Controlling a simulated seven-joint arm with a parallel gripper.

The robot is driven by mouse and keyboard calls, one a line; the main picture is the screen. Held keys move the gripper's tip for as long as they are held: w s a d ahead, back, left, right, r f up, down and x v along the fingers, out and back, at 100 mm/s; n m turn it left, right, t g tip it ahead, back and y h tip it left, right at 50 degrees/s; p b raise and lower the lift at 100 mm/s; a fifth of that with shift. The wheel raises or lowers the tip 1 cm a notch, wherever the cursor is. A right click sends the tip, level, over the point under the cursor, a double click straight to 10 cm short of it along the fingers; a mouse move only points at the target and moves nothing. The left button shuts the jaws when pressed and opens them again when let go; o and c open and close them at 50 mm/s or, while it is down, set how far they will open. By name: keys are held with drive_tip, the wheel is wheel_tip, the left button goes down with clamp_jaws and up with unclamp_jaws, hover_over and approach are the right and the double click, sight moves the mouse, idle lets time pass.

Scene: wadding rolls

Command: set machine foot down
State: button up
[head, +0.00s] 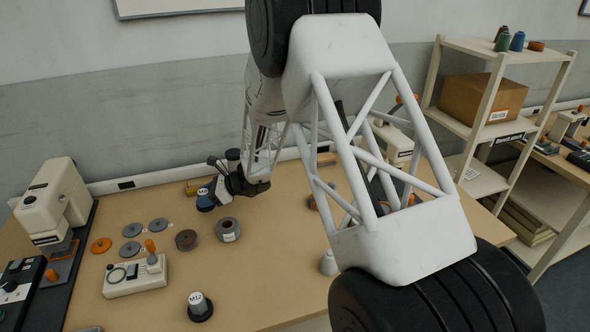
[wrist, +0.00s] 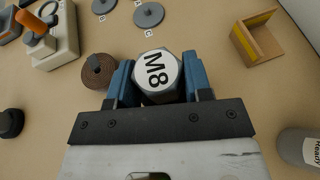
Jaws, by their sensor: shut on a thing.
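The machine foot (wrist: 157,77), with a white top marked M8, sits between the two blue fingers of my gripper (wrist: 160,82) in the wrist view. The fingers are shut on it from both sides. In the head view my gripper (head: 207,194) is at the back left of the table, with the foot's white label (head: 203,191) facing up. I cannot tell whether its base touches the table. A second foot marked M12 (head: 199,304) stands upright near the front.
A brown roll (head: 186,240) and a labelled grey roll (head: 228,230) stand near my gripper. Grey discs (head: 132,229) and a lever panel (head: 135,276) lie to the left.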

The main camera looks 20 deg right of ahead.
drive_tip(key=w+d, duration=0.1)
drive_tip(key=d, duration=0.5)
drive_tip(key=w+d+m+t, duration=0.1)
drive_tip(key=d, duration=0.5)
drive_tip(key=w+d+m+t, duration=0.1)
drive_tip(key=d, duration=0.5)
drive_tip(key=shift+h, duration=0.3)
drive_tip(key=d, duration=0.5)
drive_tip(key=d+m+t, duration=0.1)
drive_tip(key=d, duration=0.5)
drive_tip(key=d+t+h, duration=0.1)
drive_tip(key=d, duration=0.4)
drive_tip(key=shift+s+d+m, duration=0.25)
drive_tip(key=shift+s+m, duration=0.05)
drive_tip(key=shift+m, duration=0.1)
drive_tip(key=w+d, duration=0.1)
drive_tip(key=w, duration=0.4)
drive_tip(key=w+d+f, duration=0.1)
drive_tip(key=w, duration=0.9)
drive_tip(key=shift+w+d+f, duration=0.2)
drive_tip(key=shift+w+d, duration=0.2)
drive_tip(key=shift+f, duration=0.1)
drive_tip(key=shift+f, duration=1.65)
drive_tip(key=shift+f, duration=0.1)
drive_tip(key=o, duration=1)
drive_tip(key=shift+c, duration=0.2)
